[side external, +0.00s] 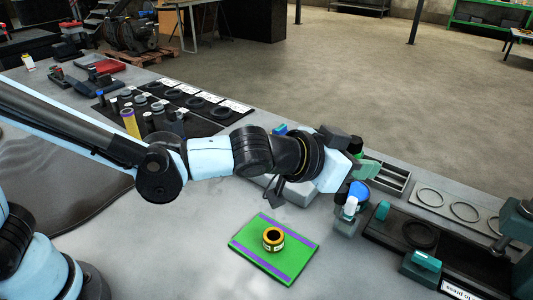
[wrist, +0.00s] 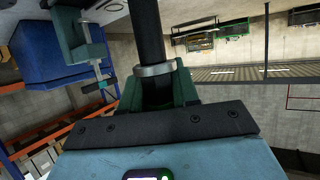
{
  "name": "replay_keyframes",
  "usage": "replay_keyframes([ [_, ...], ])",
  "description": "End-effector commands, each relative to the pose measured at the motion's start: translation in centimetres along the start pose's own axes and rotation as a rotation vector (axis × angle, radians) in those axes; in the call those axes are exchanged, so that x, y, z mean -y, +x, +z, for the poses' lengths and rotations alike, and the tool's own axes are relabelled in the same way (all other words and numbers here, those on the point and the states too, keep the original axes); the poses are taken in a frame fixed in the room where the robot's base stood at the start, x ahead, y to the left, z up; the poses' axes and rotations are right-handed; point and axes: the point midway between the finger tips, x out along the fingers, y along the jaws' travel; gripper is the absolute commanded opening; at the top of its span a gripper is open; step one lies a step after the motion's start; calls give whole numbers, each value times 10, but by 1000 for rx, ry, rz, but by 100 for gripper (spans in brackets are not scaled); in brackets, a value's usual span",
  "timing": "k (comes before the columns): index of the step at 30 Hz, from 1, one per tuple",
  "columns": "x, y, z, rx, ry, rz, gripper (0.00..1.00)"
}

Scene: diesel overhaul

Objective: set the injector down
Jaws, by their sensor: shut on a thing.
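In the wrist view, the dark green jaws of my gripper (wrist: 158,88) are closed on a black, rod-like part with a grey collar, which I take for the injector (wrist: 149,38). Its upper end runs out of the picture and its lower end is hidden between the jaws.
A blue-topped white item (side external: 351,203) stands right of the mat. Beyond it are a dark tray with a ring (side external: 420,234), a teal block (side external: 422,264) and a grey strip with rings (side external: 465,211). Several small parts fill a black tray (side external: 198,124) behind my arm.

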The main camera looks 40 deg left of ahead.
Motion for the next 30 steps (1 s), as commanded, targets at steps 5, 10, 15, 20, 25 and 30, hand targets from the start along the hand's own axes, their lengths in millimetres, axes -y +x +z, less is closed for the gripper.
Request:
replay_keyframes([
  [5,93,-16,3,3,-81,-190,0],
  [10,171,-44,13,3,-156,-367,0],
  [15,235,-79,26,-1,-224,-530,0],
  [20,272,-105,36,-6,-266,-633,0],
  [25,290,-118,43,-8,-286,-682,0],
  [30,317,-119,59,-11,-293,-693,0],
])
